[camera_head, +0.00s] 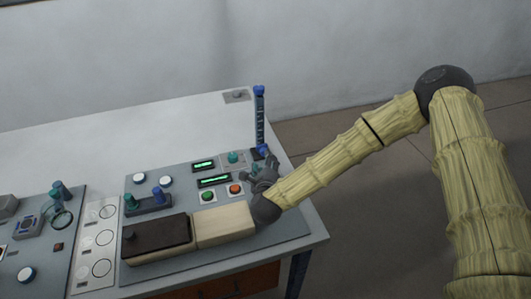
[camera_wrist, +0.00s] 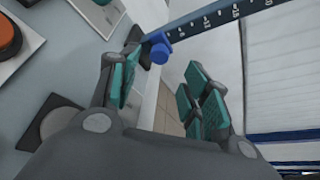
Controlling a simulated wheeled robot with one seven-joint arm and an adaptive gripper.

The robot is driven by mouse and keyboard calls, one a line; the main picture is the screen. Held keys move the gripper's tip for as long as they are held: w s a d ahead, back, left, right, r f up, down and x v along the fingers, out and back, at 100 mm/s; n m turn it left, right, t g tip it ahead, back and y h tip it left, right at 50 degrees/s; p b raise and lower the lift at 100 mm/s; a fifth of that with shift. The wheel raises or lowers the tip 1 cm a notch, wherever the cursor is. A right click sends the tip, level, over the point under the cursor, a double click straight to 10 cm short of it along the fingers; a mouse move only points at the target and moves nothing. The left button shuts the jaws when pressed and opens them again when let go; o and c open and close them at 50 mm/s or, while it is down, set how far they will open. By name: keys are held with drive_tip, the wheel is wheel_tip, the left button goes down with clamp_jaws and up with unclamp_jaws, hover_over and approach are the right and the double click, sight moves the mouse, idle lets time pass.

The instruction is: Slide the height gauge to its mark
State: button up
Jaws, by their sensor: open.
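The height gauge (camera_head: 260,120) stands upright near the panel's back right corner, a dark scale with a blue cap on top. Its blue slider (camera_head: 262,151) sits low on the scale. My gripper (camera_head: 266,172) is just in front of the gauge's foot. In the wrist view, my gripper (camera_wrist: 166,60) is open with teal finger pads. The blue slider knob (camera_wrist: 159,53) lies between the fingertips, nearer the left finger; I cannot tell whether they touch. The gauge's numbered scale (camera_wrist: 215,17) runs up to the right. I cannot make out the mark.
A green button (camera_head: 208,196) and an orange button (camera_head: 236,189) lie left of my gripper. Two lit displays (camera_head: 214,180) are behind them. A beige box (camera_head: 224,224) with a dark section is at the front. The table's back left is bare.

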sight(263, 150)
drive_tip(key=p+x, duration=0.2)
drive_tip(key=x, duration=0.5)
drive_tip(key=shift+w+f, duration=0.1)
drive_tip(key=shift+w, duration=0.25)
clamp_jaws()
